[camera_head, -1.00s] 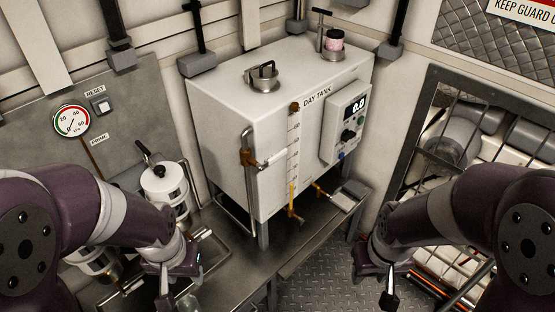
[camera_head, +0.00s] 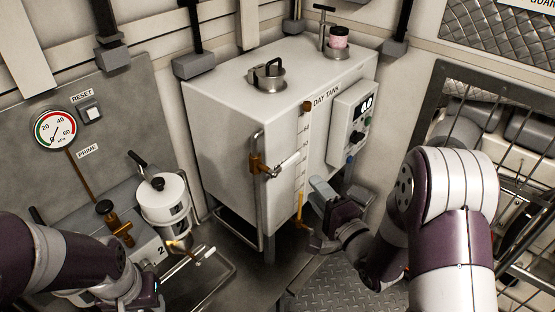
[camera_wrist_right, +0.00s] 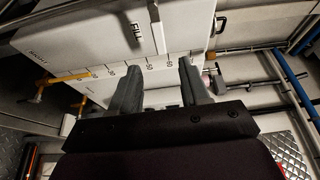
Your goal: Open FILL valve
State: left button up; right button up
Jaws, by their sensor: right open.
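The day tank (camera_head: 225,135) is a white box with a level scale on its front. A brass valve (camera_head: 258,166) with a pale lever (camera_head: 287,165) sits on a pipe at the front's left side. The lever lies roughly level. My left gripper (camera_head: 145,300) is at the bottom edge, fingers unclear.
The level tube (camera_head: 299,205) with yellow liquid is close to my right gripper. A control box (camera_head: 350,125) with a display is on the tank's right. A white canister (camera_head: 162,200) and another brass fitting (camera_head: 120,222) stand left. A barred guard frame (camera_head: 427,110) is at right.

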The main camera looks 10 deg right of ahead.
aim_at(292, 162)
jog(key=x, duration=1.2)
jog(key=shift+w+p, duration=0.35)
jog(key=shift+p, duration=0.05)
grip_shut()
